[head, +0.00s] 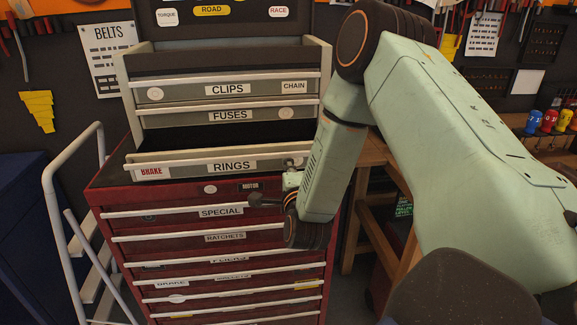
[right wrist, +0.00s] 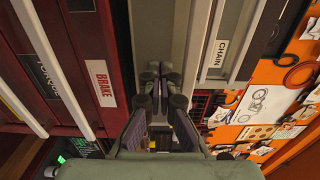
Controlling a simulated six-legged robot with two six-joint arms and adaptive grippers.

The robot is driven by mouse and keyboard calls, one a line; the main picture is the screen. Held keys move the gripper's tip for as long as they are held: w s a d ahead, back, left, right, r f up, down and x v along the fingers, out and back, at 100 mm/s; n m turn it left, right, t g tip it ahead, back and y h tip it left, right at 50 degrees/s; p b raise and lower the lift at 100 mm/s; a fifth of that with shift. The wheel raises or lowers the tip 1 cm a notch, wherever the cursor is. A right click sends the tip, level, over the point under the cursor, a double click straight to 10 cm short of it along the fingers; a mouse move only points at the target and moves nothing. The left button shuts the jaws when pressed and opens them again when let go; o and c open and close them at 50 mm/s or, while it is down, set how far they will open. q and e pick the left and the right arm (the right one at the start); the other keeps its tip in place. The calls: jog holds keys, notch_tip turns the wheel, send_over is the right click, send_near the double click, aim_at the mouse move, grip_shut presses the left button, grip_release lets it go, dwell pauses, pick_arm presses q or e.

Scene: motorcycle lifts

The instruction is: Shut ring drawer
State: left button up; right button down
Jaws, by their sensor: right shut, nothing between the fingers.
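The ring drawer, labelled RINGS (head: 190,166), is pulled out of the grey top box, and its dark inside shows behind the front. It has a pale grip rail along its top edge and a red BRAKE sticker at its left end. My right gripper (head: 291,170) is at the right end of this drawer front, with its fingers shut and empty. Whether it touches the front is not clear. In the right wrist view the shut fingers (right wrist: 158,78) point at a grey surface. My left gripper is not in view.
The CLIPS drawer (head: 190,92) and FUSES drawer (head: 260,117) sit above. The red chest (head: 120,187) with several drawers is below. A white rail frame (head: 56,215) stands at the left, a wooden bench (head: 372,155) at the right.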

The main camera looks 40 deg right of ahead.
jog(key=shift+w, duration=0.1)
jog(key=b, duration=0.6)
send_near(280, 136)
jog(key=w+r, duration=0.1)
jog(key=w+d+r, duration=0.1)
jog(key=w, duration=0.1)
jog(key=shift+w+d+r, duration=0.1)
jog(key=shift+d+r, duration=0.05)
jog(key=shift+w+d+b, duration=0.25)
jog(key=shift+w+b, duration=0.1)
jog(key=shift+w, duration=0.1)
jog(key=shift+r, duration=0.3)
jog(key=shift+r, duration=0.1)
